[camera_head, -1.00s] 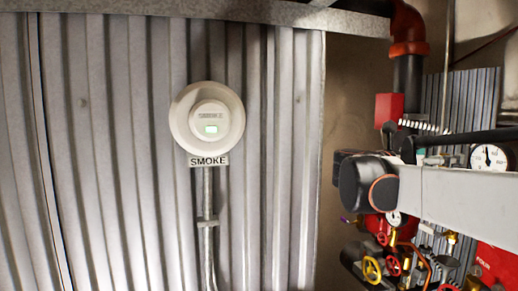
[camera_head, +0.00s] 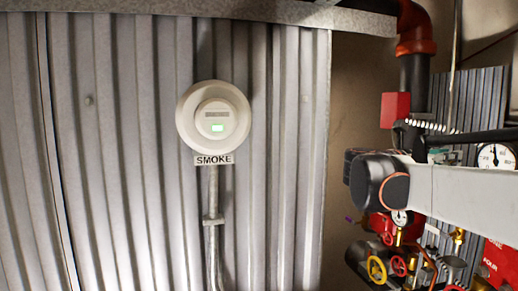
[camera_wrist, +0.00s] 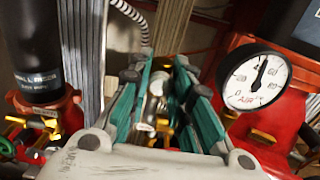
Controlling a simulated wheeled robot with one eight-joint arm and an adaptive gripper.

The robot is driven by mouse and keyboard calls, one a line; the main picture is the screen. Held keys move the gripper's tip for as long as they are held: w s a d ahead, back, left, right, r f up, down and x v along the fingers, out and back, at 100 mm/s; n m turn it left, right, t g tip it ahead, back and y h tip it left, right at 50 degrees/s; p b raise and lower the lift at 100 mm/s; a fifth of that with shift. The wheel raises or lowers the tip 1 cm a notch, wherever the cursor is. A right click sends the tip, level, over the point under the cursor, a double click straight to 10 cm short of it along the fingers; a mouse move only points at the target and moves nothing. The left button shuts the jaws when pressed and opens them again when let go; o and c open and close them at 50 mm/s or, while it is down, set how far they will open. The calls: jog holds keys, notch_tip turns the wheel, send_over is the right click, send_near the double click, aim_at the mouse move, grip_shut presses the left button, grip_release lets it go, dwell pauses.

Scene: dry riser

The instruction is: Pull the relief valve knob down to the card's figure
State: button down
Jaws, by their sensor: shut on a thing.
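My gripper (camera_wrist: 163,72) shows in the wrist view, its two teal-lined fingers reaching away from me. It is shut on a small pale metallic knob (camera_wrist: 157,84) between the fingers, mostly hidden by them; I take it for the relief valve knob. To its right in the wrist view is a round white AIR gauge (camera_wrist: 254,82) on red pipework, its needle pointing nearly straight up. In the head view my arm covers most of the gripper's area. I cannot make out a card with a figure in either view.
Red pipework and a black cylinder (camera_wrist: 37,75) crowd both sides of the gripper. A smoke detector (camera_head: 213,117) is on the corrugated wall at left.

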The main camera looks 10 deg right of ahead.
jog(key=shift+s+a+f, duration=0.15)
jog(key=shift+a+f, duration=0.1)
jog(key=shift+a, duration=0.3)
dwell(1.5)
jog(key=shift+s+a+r, duration=0.1)
jog(key=shift+a+r, duration=0.05)
jog(key=shift+a, duration=0.3)
jog(key=shift+s+a+r, duration=0.1)
jog(key=shift+a, duration=0.35)
jog(key=shift+w+d, duration=0.1)
jog(key=shift+d, duration=0.15)
jog(key=shift+r, duration=0.1)
jog(key=shift+a, duration=0.15)
dwell(3.7)
jog(key=c, duration=0.8)
grip_release()
jog(key=shift+w+a, duration=0.1)
jog(key=shift+w, duration=0.05)
jog(key=shift+c, duration=0.2)
jog(key=shift+o, duration=1.2)
